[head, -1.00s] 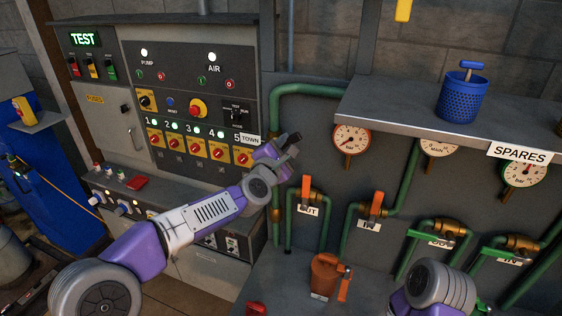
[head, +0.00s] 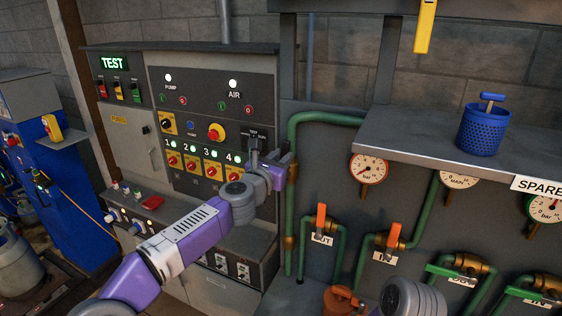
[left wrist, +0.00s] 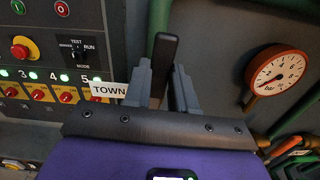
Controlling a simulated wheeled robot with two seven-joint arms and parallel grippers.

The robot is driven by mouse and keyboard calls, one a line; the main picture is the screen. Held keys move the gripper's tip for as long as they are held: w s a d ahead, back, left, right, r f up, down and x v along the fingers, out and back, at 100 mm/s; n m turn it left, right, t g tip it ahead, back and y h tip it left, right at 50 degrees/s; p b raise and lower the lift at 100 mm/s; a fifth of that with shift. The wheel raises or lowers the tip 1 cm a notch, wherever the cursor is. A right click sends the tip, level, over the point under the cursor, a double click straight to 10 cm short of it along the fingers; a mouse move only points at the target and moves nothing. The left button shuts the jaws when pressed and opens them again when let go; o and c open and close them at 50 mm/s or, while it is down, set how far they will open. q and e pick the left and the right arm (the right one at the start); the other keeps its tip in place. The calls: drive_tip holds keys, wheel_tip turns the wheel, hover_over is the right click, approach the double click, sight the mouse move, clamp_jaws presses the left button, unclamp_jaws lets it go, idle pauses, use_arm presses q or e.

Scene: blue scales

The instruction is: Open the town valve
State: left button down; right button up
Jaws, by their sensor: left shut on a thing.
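My left gripper (head: 267,152) is at the right edge of the control panel in the head view. In the left wrist view my left gripper (left wrist: 162,88) has its two grey fingers closed around a dark upright bar (left wrist: 165,50), which looks like a lever handle. The bar's top sticks out between the fingers. A white TOWN label (left wrist: 109,89) is just left of the fingers, beside switch 5. The label is hidden behind my gripper in the head view. The bar's pivot and lower end are hidden. My right gripper is not in view.
Green pipes with orange handles (head: 320,218) and a red-rimmed gauge (head: 368,168) are right of my left gripper. A grey shelf (head: 420,135) with a blue perforated basket (head: 482,130) is above them. A TEST sign (head: 114,63) glows on the cabinet.

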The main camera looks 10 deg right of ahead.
use_arm(q)
drive_tip(key=shift+w+a+n, duration=0.2)
drive_tip(key=shift+a+n, duration=0.1)
drive_tip(key=shift+n, duration=0.1)
idle(0.3)
drive_tip(key=c, duration=0.9)
unclamp_jaws()
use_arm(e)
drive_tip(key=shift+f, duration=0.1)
